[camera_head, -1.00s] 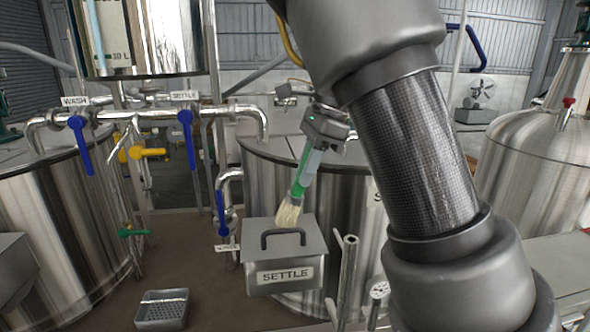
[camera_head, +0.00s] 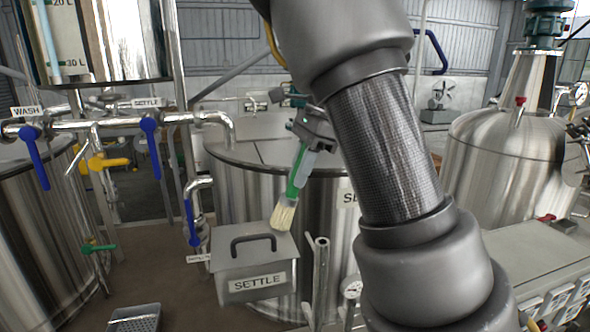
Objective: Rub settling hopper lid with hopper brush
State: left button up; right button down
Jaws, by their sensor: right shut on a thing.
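The settling hopper is a grey metal box with a "SETTLE" label, and its lid (camera_head: 228,262) has a dark arched handle (camera_head: 253,240). My right gripper (camera_head: 312,138) is shut on the hopper brush (camera_head: 297,177), which has a green and grey handle and cream bristles. The brush tilts with its bristles down at the lid's back right edge. I cannot tell whether they touch the lid. The thick forearm in front hides part of the right arm behind it. My left gripper is not in view.
A steel tank (camera_head: 235,190) stands right behind the hopper. Pipes with blue valve levers (camera_head: 150,140) are at the left. An upright metal pipe (camera_head: 319,275) is close to the hopper's right. A perforated tray (camera_head: 135,319) lies at lower left.

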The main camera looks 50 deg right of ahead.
jog(key=shift+w+a, duration=0.15)
jog(key=shift+w+a+p, duration=0.3)
jog(key=shift+w+a, duration=0.1)
jog(key=shift+a, duration=0.2)
jog(key=shift+w+a, duration=0.75)
jog(key=shift+a, duration=0.2)
jog(key=w+a, duration=0.2)
jog(key=a, duration=0.1)
jog(key=shift+f, duration=0.1)
